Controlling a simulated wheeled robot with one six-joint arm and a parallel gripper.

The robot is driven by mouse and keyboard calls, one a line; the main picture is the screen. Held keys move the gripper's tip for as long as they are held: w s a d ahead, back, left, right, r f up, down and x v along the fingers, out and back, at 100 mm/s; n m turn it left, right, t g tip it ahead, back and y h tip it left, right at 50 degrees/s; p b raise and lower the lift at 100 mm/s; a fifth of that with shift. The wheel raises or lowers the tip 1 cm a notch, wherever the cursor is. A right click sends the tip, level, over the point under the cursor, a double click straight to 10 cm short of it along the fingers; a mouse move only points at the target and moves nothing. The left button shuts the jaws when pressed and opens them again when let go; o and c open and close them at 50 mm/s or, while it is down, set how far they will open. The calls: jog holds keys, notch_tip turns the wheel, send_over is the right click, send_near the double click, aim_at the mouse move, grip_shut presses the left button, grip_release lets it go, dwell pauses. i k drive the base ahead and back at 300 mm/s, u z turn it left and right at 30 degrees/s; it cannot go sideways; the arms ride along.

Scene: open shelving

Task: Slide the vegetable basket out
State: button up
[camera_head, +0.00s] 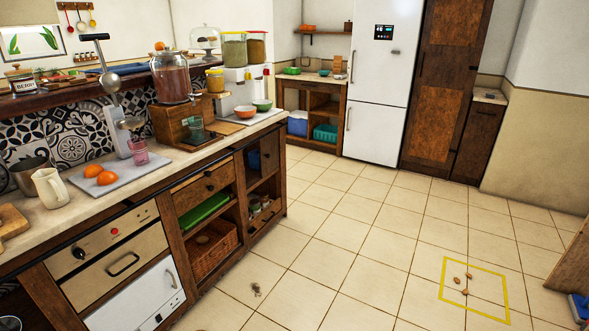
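A brown wicker basket (212,252), which may be the vegetable basket, sits in the lower open compartment of the counter on the left. Something rounded and brown lies in it, too small to name. The basket appears inside the compartment, below a shelf with a green tray (204,212). A teal crate (325,133) and a blue container (297,124) stand in the far cabinet by the fridge. My gripper is not in view.
A yellow square outline (444,293) on the tiled floor has several small brown items in it. A small dark item (255,289) lies on the floor near the counter. The tiled floor (345,235) is mostly clear. A wooden piece (572,258) stands at the right edge.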

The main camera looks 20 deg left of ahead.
aim_at(222, 234)
jog(key=u, duration=1)
jog(key=i, duration=0.9)
jog(key=u, duration=1)
jog(key=i, duration=1.85)
jog(key=z, duration=0.3)
